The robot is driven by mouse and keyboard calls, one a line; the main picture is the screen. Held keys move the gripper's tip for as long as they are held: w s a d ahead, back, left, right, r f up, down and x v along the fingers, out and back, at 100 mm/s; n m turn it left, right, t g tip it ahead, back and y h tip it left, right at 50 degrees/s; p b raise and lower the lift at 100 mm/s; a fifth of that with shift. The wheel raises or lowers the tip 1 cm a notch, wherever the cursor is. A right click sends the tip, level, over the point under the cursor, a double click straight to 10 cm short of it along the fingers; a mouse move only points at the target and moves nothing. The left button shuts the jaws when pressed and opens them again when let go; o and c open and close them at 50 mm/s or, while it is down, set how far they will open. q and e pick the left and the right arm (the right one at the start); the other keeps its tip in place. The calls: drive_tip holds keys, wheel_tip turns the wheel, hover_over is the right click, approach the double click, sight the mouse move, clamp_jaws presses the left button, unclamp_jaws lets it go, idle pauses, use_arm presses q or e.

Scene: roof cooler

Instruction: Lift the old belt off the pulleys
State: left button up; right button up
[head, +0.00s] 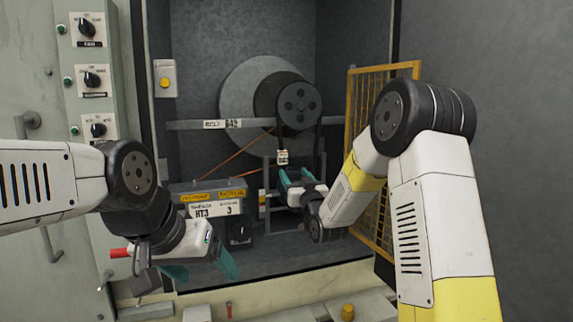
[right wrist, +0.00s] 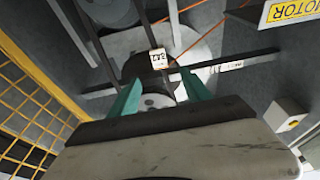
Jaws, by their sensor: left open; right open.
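The black belt (head: 318,140) hangs in two strands from the dark upper pulley (head: 300,103). A white tag (head: 283,157) is on its left strand; the tag reads 342 in the right wrist view (right wrist: 158,58). The lower pulley (right wrist: 155,101) shows partly between my right fingers in that view. My right gripper (head: 293,172) is open, its teal fingers beside the lower belt run, near the tag. I cannot tell whether they touch the belt. My left gripper (head: 205,268) is open and empty, low in front of the motor label, apart from the belt.
A grey crossbar (head: 190,125) with a belt label spans the recess. A yellow mesh guard (head: 363,100) stands at the right, close to my right arm. The motor box (head: 208,190) is left of my right gripper. Thin orange lines run behind the bar. A sill lies below.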

sight(283, 157)
drive_tip(key=x, duration=1.4)
clamp_jaws()
idle(1.0)
